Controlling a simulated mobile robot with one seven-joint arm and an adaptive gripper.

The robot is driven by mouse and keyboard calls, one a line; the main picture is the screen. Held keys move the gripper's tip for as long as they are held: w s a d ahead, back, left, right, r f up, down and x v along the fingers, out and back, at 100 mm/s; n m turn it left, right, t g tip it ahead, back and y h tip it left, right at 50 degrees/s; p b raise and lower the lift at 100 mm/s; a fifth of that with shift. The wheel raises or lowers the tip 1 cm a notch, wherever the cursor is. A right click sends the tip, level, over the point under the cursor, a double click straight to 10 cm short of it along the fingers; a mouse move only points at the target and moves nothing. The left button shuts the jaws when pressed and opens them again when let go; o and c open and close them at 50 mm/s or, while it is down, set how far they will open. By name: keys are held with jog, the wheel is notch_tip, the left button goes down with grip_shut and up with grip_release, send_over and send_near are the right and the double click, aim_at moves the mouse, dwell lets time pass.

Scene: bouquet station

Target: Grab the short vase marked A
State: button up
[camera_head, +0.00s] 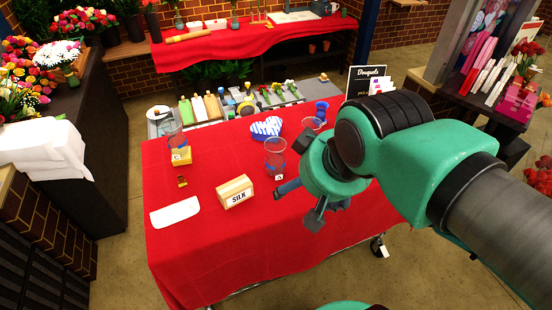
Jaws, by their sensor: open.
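A clear short glass vase (275,154) stands upright near the middle of the red-covered table (215,248). A small white tag at its foot appears to read A. My gripper (316,213) is over the table to the right of this vase and nearer the front, apart from it. It is open and seems to hold nothing. My green arm comes in from the right and hides part of the table and part of the gripper.
Another clear vase (175,142) stands at a yellow block on the left. A third glass (312,123) stands behind, beside a blue-and-white striped item (266,127). A SILK box (235,191) and a white sheet (175,212) lie in front. The table's front left is clear.

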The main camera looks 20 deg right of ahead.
dwell(0.3)
jog(key=m+g+p, duration=0.5)
jog(key=g+p, duration=0.1)
jog(key=p, duration=0.1)
send_over(275, 153)
jog(key=w+d, duration=0.1)
jog(key=w, duration=0.2)
notch_tip(275, 153, down, 18)
jog(key=shift+w+d, duration=0.15)
jog(key=shift+d, duration=0.05)
jog(key=shift+f, duration=4.2)
